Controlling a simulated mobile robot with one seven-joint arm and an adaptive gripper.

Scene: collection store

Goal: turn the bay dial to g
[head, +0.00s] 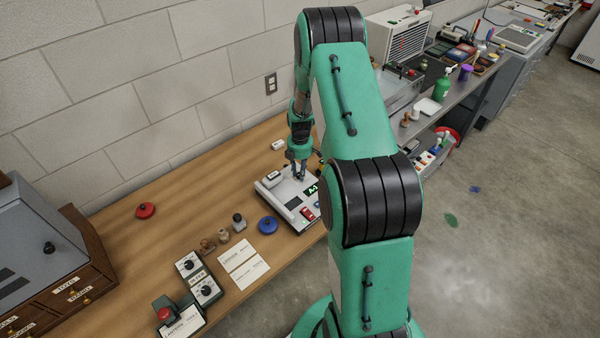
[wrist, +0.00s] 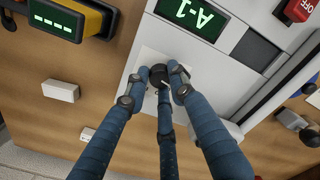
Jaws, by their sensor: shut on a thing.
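The grey console (head: 269,197) stands on the wooden bench and carries a green-on-black display (head: 312,189). In the wrist view the display (wrist: 186,14) appears upside down and reads A-1. The bay dial, a small black knob (wrist: 159,74), sits on a pale plate of the console. My gripper (wrist: 163,78) has its blue fingers closed around the knob. In the head view my gripper (head: 297,174) points down onto the console, and the knob is hidden there. The letters around the dial and its pointer cannot be read.
A red OFF switch (wrist: 299,9) is on the console. A yellow device (wrist: 91,20) with a green display and a small white block (wrist: 60,91) lie close by. A blue round-knobbed piece (head: 268,225), white cards (head: 243,263) and dial boxes (head: 206,291) are on the bench.

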